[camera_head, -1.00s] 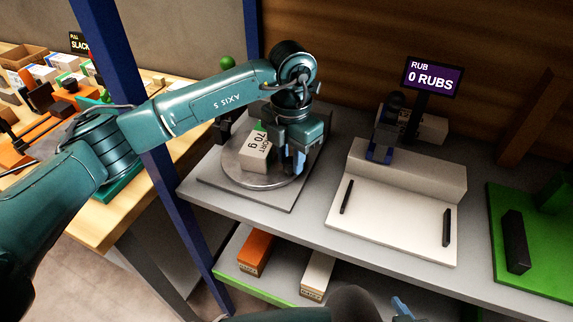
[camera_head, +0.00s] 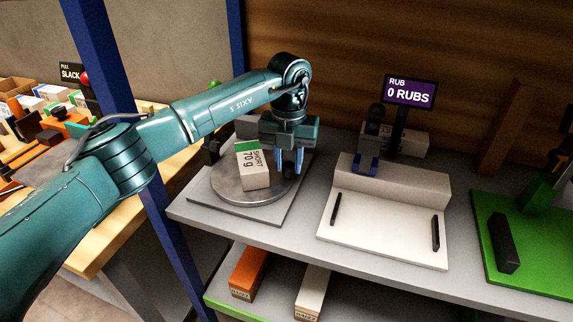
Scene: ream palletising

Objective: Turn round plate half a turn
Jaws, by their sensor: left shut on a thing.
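The round plate (camera_head: 226,186) is a grey metal disc on a flat grey square base on the bench. A white ream (camera_head: 255,178) with a green end and the label "SHORT 70 g" lies on it, left of my gripper. My left gripper (camera_head: 289,170) points down over the right part of the plate, its blue fingers shut on a small dark upright knob (camera_head: 289,171) near the rim. The knob is mostly hidden between the fingers. My right gripper is not in view.
A white jogging tray (camera_head: 372,235) with dark pegs stands right of the plate, under a screen (camera_head: 410,91) reading "0 RUBS". A green stand (camera_head: 540,265) is at far right. A blue post (camera_head: 165,215) rises at left. Orange (camera_head: 249,270) and white (camera_head: 312,290) packs lie on the lower shelf.

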